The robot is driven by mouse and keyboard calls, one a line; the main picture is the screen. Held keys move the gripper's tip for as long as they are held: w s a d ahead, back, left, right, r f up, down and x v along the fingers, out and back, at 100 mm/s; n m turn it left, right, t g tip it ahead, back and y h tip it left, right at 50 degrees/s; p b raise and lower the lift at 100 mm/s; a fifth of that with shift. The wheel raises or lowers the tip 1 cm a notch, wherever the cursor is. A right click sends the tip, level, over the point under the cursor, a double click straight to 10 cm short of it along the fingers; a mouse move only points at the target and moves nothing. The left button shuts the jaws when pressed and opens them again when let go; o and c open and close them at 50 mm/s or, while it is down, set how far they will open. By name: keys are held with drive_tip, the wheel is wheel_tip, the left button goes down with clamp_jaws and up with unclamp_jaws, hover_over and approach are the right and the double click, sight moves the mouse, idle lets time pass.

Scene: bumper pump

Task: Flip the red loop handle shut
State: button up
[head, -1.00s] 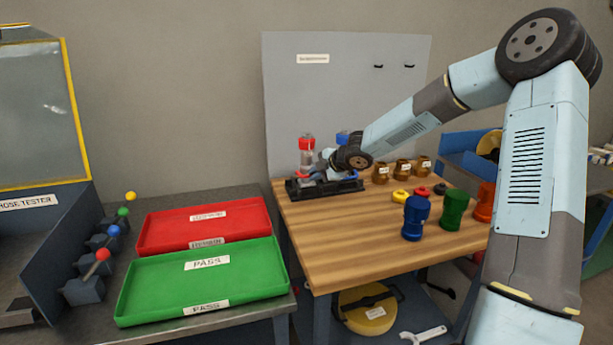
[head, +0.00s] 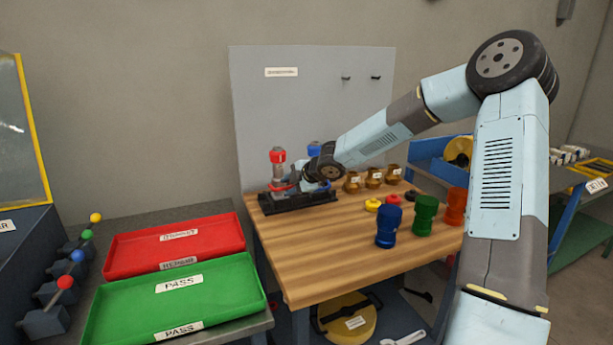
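The black fixture (head: 298,201) sits at the back left of the wooden bench. A red-capped clear part (head: 278,168) stands upright on its left side, and a blue-topped part (head: 314,149) stands behind my wrist. A small red piece (head: 281,187) shows low at the left part's base; I cannot tell whether it is the loop handle or which way it is flipped. My gripper (head: 294,184) is at the fixture, close to the red piece. Its fingers are too small and partly hidden to tell whether they are open, shut or touching anything.
Brown fittings (head: 374,177) stand behind yellow, red and black rings. Blue (head: 388,228), green (head: 425,215) and orange (head: 456,206) cylinders stand at the bench's right. Red (head: 175,244) and green (head: 175,302) trays lie to the left. The bench front is clear.

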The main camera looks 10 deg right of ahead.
drive_tip(key=v, duration=1.3)
drive_tip(key=shift+c, duration=0.2)
